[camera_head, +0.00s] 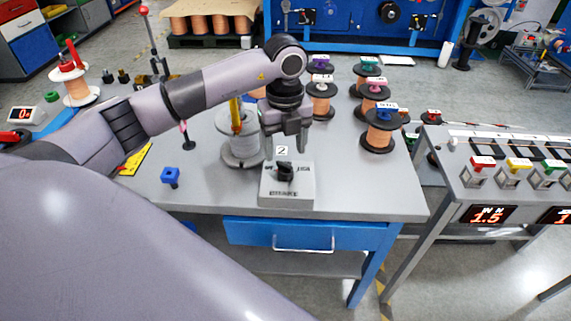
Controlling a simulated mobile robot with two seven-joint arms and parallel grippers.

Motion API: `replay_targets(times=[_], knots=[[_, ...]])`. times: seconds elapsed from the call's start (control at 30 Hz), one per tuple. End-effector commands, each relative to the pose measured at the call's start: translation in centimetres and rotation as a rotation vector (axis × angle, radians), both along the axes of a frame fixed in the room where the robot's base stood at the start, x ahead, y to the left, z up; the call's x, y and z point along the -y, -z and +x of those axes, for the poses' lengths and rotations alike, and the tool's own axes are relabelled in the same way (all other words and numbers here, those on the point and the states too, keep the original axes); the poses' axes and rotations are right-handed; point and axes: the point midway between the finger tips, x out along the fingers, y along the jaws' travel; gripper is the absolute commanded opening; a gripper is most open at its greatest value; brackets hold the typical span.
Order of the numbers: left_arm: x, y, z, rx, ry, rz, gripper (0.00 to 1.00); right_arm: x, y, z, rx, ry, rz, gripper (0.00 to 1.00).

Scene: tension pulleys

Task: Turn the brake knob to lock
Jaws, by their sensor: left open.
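A grey brake box (287,190) with the word BRAKE on its front stands near the front edge of the grey table. The black brake knob (286,171) sits on its top between two printed labels, which are too small to read surely. My left gripper (286,148) points down just above and behind the knob. It is open, with its two fingers apart and nothing seen between them. I cannot tell from this view whether a finger touches the knob. My right gripper is not in view.
Several copper spools (378,133) stand at the right back of the table (370,190). A bench with displays (487,215) stands at the right.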

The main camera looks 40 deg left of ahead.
Motion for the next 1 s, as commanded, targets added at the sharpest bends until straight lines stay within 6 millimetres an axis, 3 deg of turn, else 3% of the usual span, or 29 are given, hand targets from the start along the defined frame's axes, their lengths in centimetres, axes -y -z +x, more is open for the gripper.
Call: replay_targets(times=[0.3,0.7,0.87,1.0], knots=[[0.1,4.7,-0.1,-0.002,0.004,-0.003,0.64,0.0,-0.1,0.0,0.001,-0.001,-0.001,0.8],[0.2,5.7,-0.1,-0.001,0.006,-0.004,0.64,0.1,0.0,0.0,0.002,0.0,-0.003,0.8],[0.2,5.7,-0.1,-0.001,0.006,-0.004,0.12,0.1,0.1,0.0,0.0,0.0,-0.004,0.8],[0.2,5.7,-0.1,-0.001,0.007,-0.006,0.09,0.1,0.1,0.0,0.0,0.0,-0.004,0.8]])
